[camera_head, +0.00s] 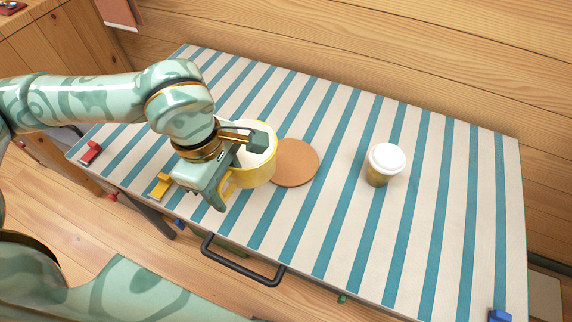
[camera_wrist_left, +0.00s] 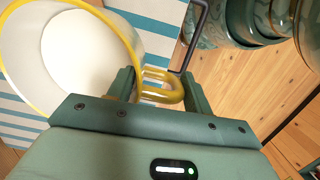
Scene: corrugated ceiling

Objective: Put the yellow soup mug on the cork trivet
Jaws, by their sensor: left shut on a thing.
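The yellow soup mug (camera_head: 262,172) has a white inside and stands at the left of the cork trivet in the head view. The round brown cork trivet (camera_head: 297,164) lies on the striped table; the mug hides part of its left edge, and I cannot tell whether the mug overlaps it or is above the table. My left gripper (camera_head: 240,172) is shut on the mug's handle. In the left wrist view the yellow handle (camera_wrist_left: 160,88) sits between the fingers, with the mug's white inside (camera_wrist_left: 85,50) at the left. My right gripper is not in view.
A cup with a white lid (camera_head: 385,163) stands on the table right of the trivet. The striped table (camera_head: 330,110) is clear around it. Red (camera_head: 90,152), yellow (camera_head: 160,186) and blue (camera_head: 499,316) clips sit on the edges. A dark handle (camera_head: 243,270) juts from the front.

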